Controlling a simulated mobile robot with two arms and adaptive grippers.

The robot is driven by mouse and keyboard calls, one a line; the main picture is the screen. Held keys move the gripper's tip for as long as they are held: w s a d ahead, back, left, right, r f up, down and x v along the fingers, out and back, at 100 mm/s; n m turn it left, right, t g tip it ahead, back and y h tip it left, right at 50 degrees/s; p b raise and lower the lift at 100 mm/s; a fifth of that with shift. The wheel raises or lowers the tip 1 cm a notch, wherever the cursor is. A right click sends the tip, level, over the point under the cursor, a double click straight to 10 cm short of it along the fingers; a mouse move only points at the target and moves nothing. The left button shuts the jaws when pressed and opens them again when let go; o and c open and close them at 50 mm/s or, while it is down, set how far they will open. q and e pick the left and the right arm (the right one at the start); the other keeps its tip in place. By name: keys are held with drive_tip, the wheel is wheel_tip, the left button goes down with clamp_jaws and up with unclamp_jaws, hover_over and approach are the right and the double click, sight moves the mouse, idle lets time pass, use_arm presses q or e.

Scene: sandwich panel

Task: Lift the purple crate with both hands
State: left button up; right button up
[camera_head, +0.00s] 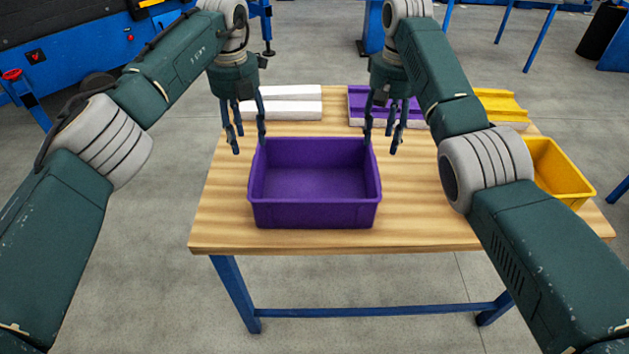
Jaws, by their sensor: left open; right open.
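The purple crate (315,214) stands upright on the wooden table, near its front edge and left of its middle. It is empty. My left gripper (248,142) is open and points down near the crate's back left corner. My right gripper (380,142) is open and points down near the crate's back right corner. Both grippers are empty. I cannot tell whether any finger touches the rim.
The wooden table (425,228) has blue legs. White blocks (280,104) lie at the back left, a purple panel on a white block (357,104) at the back middle, and a yellow panel (502,106) at the back right. A yellow crate (556,172) stands at the right, partly behind my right arm.

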sight(252, 169)
use_arm(q)
wheel_tip(252, 169, down, 11)
drive_tip(key=shift+s+r, duration=0.15)
use_arm(e)
wheel_tip(252, 169, down, 11)
drive_tip(key=shift+s+r, duration=0.15)
use_arm(q)
drive_tip(key=shift+c, duration=0.3)
use_arm(e)
drive_tip(key=shift+c, duration=0.3)
use_arm(q)
clamp_jaws()
use_arm(e)
clamp_jaws()
use_arm(q)
drive_tip(key=shift+r, duration=0.1)
use_arm(e)
drive_tip(key=shift+r, duration=0.1)
